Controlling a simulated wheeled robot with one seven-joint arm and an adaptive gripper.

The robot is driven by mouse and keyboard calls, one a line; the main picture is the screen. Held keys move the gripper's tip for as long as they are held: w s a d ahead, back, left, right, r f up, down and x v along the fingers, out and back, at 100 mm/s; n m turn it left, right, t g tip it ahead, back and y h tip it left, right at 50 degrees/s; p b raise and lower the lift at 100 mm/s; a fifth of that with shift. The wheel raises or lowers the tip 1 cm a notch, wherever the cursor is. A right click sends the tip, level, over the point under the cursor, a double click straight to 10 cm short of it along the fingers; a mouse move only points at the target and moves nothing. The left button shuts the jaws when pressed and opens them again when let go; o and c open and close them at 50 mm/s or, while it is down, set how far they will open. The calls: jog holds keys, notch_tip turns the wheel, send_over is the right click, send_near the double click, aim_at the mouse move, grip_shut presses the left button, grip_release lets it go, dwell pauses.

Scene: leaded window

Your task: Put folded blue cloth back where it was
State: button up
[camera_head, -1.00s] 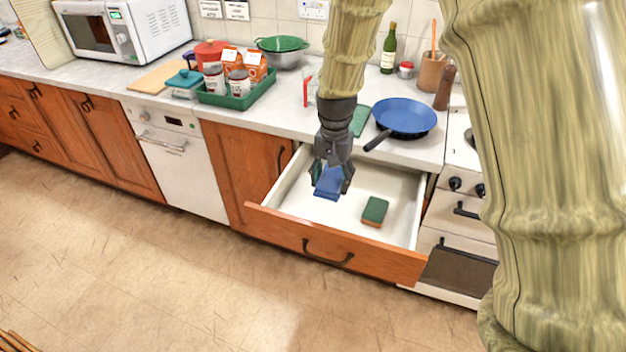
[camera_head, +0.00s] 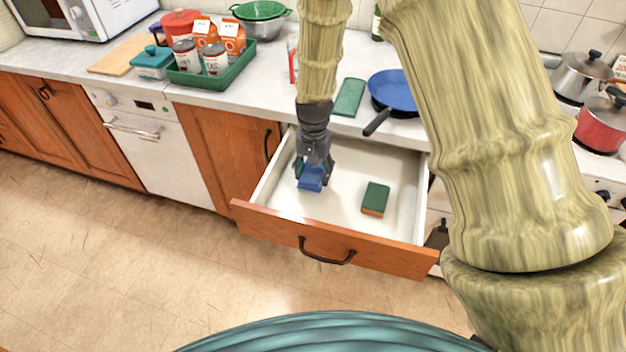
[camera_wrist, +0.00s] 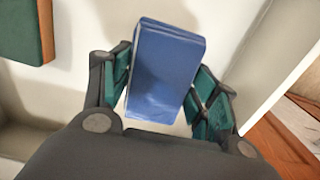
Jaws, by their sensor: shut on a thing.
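The folded blue cloth (camera_head: 311,178) is in my gripper (camera_head: 314,173), inside the open drawer (camera_head: 340,212) at its left side. In the wrist view the cloth (camera_wrist: 164,70) sits between the two green-padded fingers of my gripper (camera_wrist: 168,88), which are shut on it. I cannot tell whether the cloth touches the drawer floor. A green and orange sponge (camera_head: 375,198) lies on the drawer floor to the right of the cloth. The sponge also shows at the upper left of the wrist view (camera_wrist: 22,35).
The drawer front with its dark handle (camera_head: 327,256) juts out over the floor. On the counter above are a blue pan (camera_head: 392,90), a flat green item (camera_head: 349,97) and a green tray (camera_head: 212,80) with cans and cartons. The drawer's middle is clear.

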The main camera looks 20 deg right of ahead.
aim_at(314, 173)
jog(key=shift+s+f, duration=0.2)
jog(key=shift+s, duration=0.25)
jog(key=f, duration=0.3)
jog(key=shift+w+f+p, duration=0.15)
jog(key=shift+w+p, duration=0.1)
jog(key=shift+p, duration=0.1)
jog(key=shift+s+f, duration=0.1)
jog(key=shift+f, duration=0.15)
jog(key=o, duration=1.3)
jog(key=shift+c, duration=0.2)
jog(key=shift+r+b, duration=1.05)
jog(key=shift+r, duration=5.05)
